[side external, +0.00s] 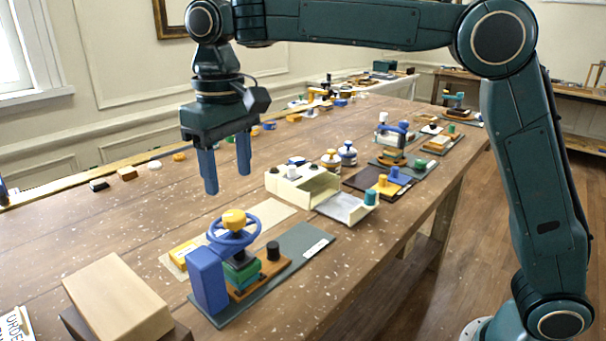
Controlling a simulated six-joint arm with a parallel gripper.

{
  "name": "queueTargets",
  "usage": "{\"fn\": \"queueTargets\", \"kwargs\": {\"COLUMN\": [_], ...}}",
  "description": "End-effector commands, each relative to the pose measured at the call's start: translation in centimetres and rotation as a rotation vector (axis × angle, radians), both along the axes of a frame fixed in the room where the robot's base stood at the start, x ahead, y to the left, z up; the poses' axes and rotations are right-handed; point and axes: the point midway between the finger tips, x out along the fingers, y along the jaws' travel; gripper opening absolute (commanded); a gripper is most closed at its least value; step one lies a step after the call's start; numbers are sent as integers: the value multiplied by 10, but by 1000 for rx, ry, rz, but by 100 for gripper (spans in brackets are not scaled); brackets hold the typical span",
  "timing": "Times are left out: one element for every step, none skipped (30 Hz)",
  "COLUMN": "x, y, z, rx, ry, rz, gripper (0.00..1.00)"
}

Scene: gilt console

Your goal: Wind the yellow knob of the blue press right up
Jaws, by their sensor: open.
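The blue press (208,279) stands on a dark grey mat (302,241) at the near left of the table. Its yellow knob (234,217) sits at the top centre, above a blue handwheel ring (245,243). Under the ring are a dark and green block (241,270) and an orange-brown base. A black knob (273,250) stands on that base, to the right. My gripper (227,183) hangs above and a little behind the press, pointing down. Its two blue fingers are apart and empty, clear of the yellow knob.
A cardboard-coloured box (117,298) stands left of the press. A yellow block (184,254) lies on a beige sheet behind it. A cream machine (303,190) with a tray stands to the right. Several small items line the table's back edge. Bare table lies in front of the mat.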

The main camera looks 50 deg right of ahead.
Motion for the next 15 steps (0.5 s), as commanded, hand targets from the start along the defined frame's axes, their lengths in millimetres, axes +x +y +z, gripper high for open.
{"fn": "queueTargets", "kwargs": {"x": [0, -1, -1, -1, -1, -1, 0, -1, -1, -1, -1, 0, 0, 0, 0], "y": [0, 0, 0, 0, 0, 0, 0, 0, 0, 0, 0, 0, 0, 0, 0], "z": [-7, -11, -16, -20, -25, -31, -35, -39, -44, -47, -51, -55, -58, -61, -64], "rx": [-2, -2, -2, -2, -2, -2, -2, -2, -2, -2, -2, -1, -2, -2, 0], "ry": [3, 3, 3, 3, 3, 3, 3, 3, 3, 3, 3, 2, 3, 3, 2], "rz": [0, 0, 0, 0, 0, 0, 0, 0, 0, 0, 0, 0, 0, 0, 0], "gripper": [55, 55, 55, 55, 55, 55, 55, 55, 55, 55, 55, 55, 55, 55, 55]}}
